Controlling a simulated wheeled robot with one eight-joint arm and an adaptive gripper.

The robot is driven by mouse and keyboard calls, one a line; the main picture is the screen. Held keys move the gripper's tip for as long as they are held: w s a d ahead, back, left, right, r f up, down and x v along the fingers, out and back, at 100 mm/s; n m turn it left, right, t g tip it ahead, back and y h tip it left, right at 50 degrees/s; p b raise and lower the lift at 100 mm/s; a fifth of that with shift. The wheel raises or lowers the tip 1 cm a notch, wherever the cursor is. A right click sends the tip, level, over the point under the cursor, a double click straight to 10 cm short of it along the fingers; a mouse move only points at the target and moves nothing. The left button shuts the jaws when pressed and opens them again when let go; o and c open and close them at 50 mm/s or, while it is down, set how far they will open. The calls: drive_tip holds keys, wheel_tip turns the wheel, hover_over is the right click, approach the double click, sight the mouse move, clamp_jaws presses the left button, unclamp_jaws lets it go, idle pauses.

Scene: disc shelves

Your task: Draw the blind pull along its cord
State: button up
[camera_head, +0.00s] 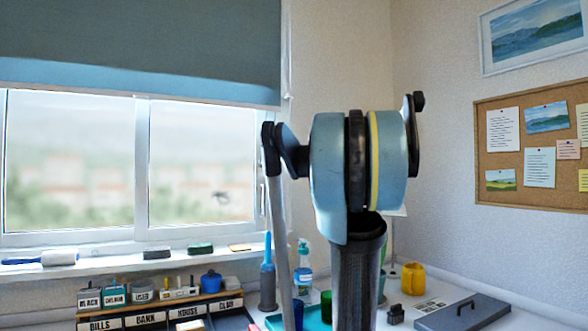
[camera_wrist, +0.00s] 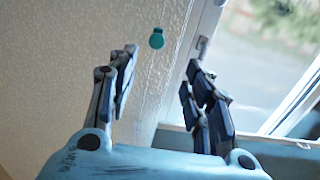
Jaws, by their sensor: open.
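The blind pull (camera_wrist: 156,38), a small teal knob, hangs in the wrist view in front of the pale wall, just beyond and between my fingertips. My gripper (camera_wrist: 162,58) is open with its fingers either side of that line, and nothing is between them. I cannot tell how far the pull is from the fingers, and no contact shows. In the head view, the blind (camera_head: 140,40) is a grey-green sheet with a light blue lower band, covering the upper window. A thin pale cord (camera_head: 288,75) hangs at its right edge. My arm hides the pull and gripper there.
The window frame (camera_head: 141,160) stands beside the pull. Below, the sill (camera_head: 110,264) carries a brush and small blocks. A corkboard (camera_head: 535,190) hangs at right.

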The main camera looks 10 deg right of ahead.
sight(295, 164)
drive_tip(key=x, duration=1.7)
drive_tip(key=shift+w+d+r, duration=0.2)
drive_tip(key=shift+w+r, duration=0.1)
drive_tip(key=shift+w, duration=0.05)
clamp_jaws()
